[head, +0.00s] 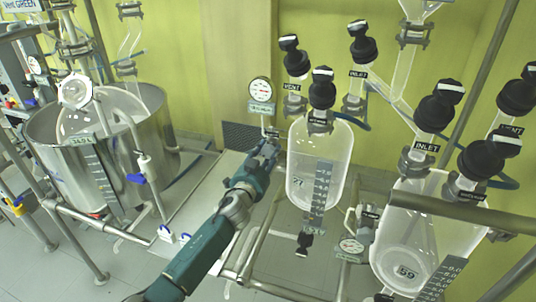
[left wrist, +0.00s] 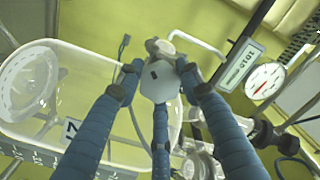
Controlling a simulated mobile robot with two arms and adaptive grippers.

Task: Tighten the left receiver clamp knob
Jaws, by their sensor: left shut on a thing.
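The left glass receiver (head: 341,170) is a clear rounded vessel with black-capped ports on top, in the middle of the head view. My left gripper (head: 268,148) is at its left side, near the upper wall. In the left wrist view its blue fingers (left wrist: 160,75) are closed around a pale grey faceted knob (left wrist: 158,88). The receiver's glass wall (left wrist: 100,62) shows behind and left of the fingers. In the head view the knob is hidden by the gripper. My right gripper is in neither view.
A pressure gauge (head: 260,90) stands just above my left gripper and also shows in the left wrist view (left wrist: 265,80). A large steel vessel (head: 75,150) stands at the left. A second glass receiver (head: 405,255) is at the right. Steel rails run below my arm.

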